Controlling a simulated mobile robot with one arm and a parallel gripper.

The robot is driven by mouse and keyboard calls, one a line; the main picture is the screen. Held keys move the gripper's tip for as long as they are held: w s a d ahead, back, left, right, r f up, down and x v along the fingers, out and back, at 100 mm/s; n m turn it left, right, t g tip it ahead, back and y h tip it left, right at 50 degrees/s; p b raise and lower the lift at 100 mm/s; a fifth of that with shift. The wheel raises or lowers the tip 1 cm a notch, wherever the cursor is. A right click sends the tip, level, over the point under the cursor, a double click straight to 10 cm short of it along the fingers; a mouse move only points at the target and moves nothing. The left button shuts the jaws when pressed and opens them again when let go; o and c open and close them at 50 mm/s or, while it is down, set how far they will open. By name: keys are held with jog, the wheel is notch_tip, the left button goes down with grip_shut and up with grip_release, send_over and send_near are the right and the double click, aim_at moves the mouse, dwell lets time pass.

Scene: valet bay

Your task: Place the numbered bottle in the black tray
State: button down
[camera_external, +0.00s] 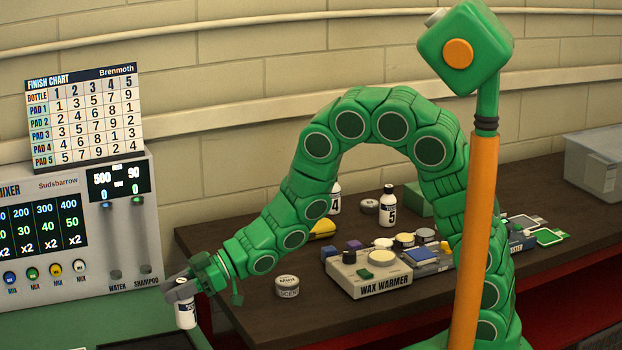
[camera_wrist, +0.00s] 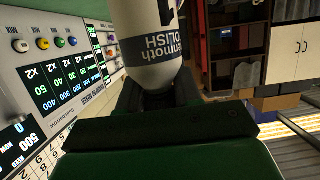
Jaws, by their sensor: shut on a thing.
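My gripper (camera_external: 180,288) is at the lower left of the external view, in front of the mixer. It is shut on a small white bottle (camera_external: 186,314), which hangs upright below the jaws. In the wrist view the held bottle (camera_wrist: 148,35) has a dark label band reading "POLISH"; its number is mostly out of frame. A dark flat shape (camera_external: 150,342) shows at the bottom edge on the green surface, below and left of the bottle. It may be the black tray, but it is largely cut off. Bottle 5 (camera_external: 387,207) and bottle 4 (camera_external: 334,200) stand on the dark table.
The mixer (camera_external: 130,215), with a finish chart (camera_external: 85,118) on top, stands left of my gripper. The wax warmer (camera_external: 370,283), a round scent tin (camera_external: 287,287) and several pads are on the table (camera_external: 240,315).

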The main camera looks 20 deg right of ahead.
jog(key=shift+w+a+f, duration=0.65)
jog(key=shift+a+f, duration=0.4)
jog(key=shift+f, duration=0.6)
jog(key=shift+w+a+f, duration=0.7)
jog(key=shift+a+f, duration=0.3)
jog(key=shift+f, duration=0.65)
jog(key=shift+w+a+f, duration=0.65)
jog(key=shift+a+f, duration=0.4)
jog(key=shift+f, duration=0.6)
jog(key=shift+f, duration=0.1)
jog(key=c, duration=0.8)
grip_release()
